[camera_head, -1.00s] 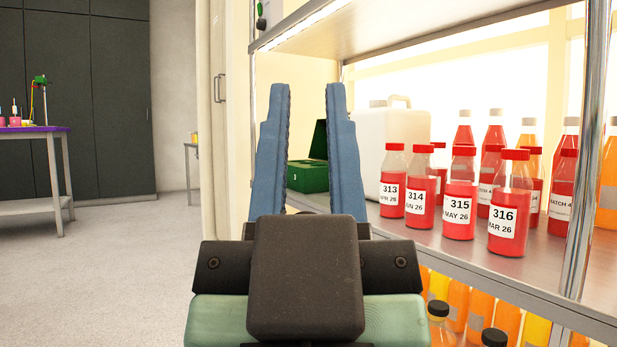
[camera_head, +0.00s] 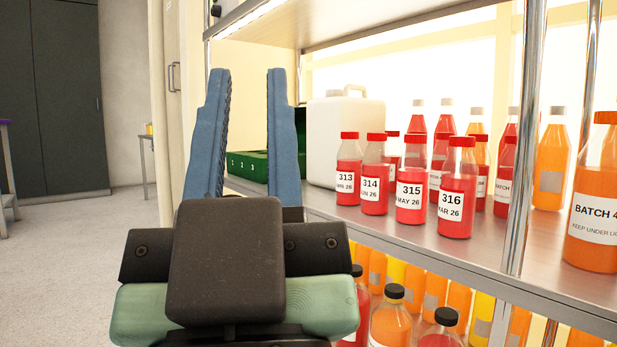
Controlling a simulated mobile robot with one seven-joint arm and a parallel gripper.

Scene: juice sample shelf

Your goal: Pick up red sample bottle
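My gripper (camera_head: 246,75) is open and empty, with two blue fingers pointing up and forward at the left of the shelf. Red sample bottles with red caps stand upright in a row on the shelf (camera_head: 400,236). Their labels read 313 (camera_head: 347,181), 314 (camera_head: 374,187), 315 (camera_head: 410,197) and 316 (camera_head: 450,204). The gripper is left of this row and touches none of them. More red bottles (camera_head: 503,180) stand behind, partly hidden by the front ones.
A white canister (camera_head: 345,125) and a green box (camera_head: 248,163) stand at the shelf's left end. A metal post (camera_head: 523,140) rises at the front edge. Orange bottles (camera_head: 596,205) stand to the right. A lower shelf holds orange and red bottles (camera_head: 391,322). Open floor lies left.

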